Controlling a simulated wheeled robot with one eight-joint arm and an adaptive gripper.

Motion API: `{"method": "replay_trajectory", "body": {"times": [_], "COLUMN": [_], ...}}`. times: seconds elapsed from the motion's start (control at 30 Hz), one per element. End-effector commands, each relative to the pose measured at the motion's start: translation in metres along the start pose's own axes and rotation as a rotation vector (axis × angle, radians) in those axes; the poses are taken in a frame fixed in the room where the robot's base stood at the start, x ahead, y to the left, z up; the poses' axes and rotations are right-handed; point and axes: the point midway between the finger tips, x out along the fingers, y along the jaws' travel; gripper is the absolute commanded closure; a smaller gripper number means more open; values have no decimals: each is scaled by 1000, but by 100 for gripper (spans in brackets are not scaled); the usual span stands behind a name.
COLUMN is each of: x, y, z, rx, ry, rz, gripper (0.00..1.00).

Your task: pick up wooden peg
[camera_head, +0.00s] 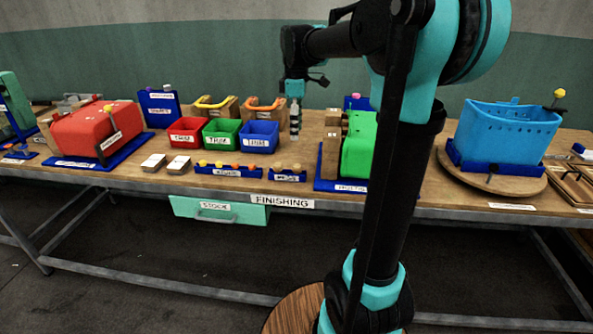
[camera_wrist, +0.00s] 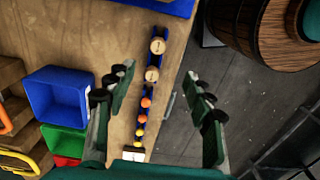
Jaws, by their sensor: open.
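Two round wooden pegs stand in a small blue rack at the table's front edge. In the wrist view, one wooden peg (camera_wrist: 152,75) lies between the lines of my fingertips and the other wooden peg (camera_wrist: 158,46) is just beyond it. They show small in the head view, as a left peg (camera_head: 279,168) and a right peg (camera_head: 297,168) on the blue rack (camera_head: 288,177). My gripper (camera_wrist: 158,80) is open and empty, with its fingers pointing down. In the head view my gripper (camera_head: 295,118) hangs above and behind the rack.
A blue rack of orange and yellow pegs (camera_head: 229,171) stands left of the wooden pegs. Red (camera_head: 187,139), green (camera_head: 222,143) and blue (camera_head: 259,145) bins stand behind. A green press block (camera_head: 359,150) is on the right.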

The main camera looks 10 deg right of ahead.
Motion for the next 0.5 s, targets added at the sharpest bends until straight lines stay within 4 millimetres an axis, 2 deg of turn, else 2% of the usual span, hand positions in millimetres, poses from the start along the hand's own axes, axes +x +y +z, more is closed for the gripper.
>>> {"method": "replay_trajectory", "body": {"times": [0.1, 0.3, 0.5], "x": [25, 62, 81], "y": [0, 0, 0], "z": [0, 0, 0], "rx": [1, 2, 2], "ry": [0, 0, 0], "rz": [0, 0, 1], "gripper": [47, 47, 47]}}
